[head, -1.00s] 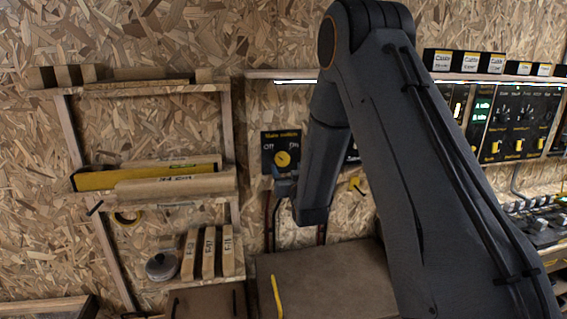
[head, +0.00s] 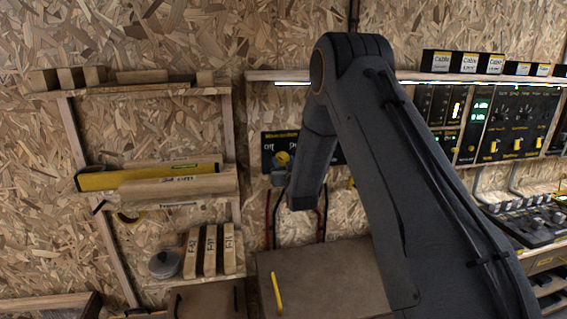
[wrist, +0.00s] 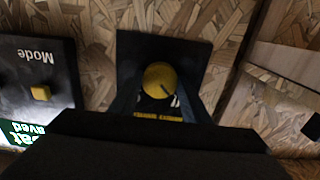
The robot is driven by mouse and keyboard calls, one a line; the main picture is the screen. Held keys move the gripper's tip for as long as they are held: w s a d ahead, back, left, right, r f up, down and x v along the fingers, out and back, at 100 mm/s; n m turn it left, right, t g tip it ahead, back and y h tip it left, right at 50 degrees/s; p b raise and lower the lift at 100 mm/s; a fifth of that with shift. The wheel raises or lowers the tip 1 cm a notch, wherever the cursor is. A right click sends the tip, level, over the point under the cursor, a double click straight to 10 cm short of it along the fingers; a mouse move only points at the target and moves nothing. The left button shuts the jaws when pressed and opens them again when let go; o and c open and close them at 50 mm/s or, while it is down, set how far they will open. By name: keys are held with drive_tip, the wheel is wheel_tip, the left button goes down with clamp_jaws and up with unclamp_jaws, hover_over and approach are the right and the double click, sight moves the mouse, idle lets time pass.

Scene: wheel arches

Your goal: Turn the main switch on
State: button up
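The main switch is a round yellow knob (head: 282,158) on a small black panel (head: 268,142) on the chipboard wall. In the head view, my gripper (head: 280,176) is just in front of the panel's lower part and partly covers the knob. In the wrist view, which looks upside down, the yellow knob (wrist: 160,80) shows with a dark mark on its face. My gripper's two dark fingers (wrist: 159,98) stand open, one to each side of the knob, with nothing held. I cannot tell whether the fingertips touch the panel. The panel's lettering is too blurred to read surely.
A neighbouring "Mode" panel (wrist: 38,75) with its own yellow knob is close beside the switch. A shelf (head: 160,88) with wooden blocks and rolls stands left. A control rack (head: 500,120) is at right. A brown box (head: 325,280) stands below the switch.

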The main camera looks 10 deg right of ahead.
drive_tip(key=c, duration=0.4)
drive_tip(key=shift+c, duration=0.2)
drive_tip(key=m+b, duration=0.3)
drive_tip(key=shift+f+m, duration=0.1)
drive_tip(key=shift+m, duration=0.3)
drive_tip(key=m+b, duration=0.3)
drive_tip(key=m, duration=0.1)
drive_tip(key=shift+m+b, duration=0.3)
drive_tip(key=shift+b, duration=0.1)
drive_tip(key=m+b, duration=0.3)
drive_tip(key=m, duration=0.1)
drive_tip(key=shift+m+b, duration=1.4)
drive_tip(key=shift+m, duration=1.4)
drive_tip(key=o, duration=1)
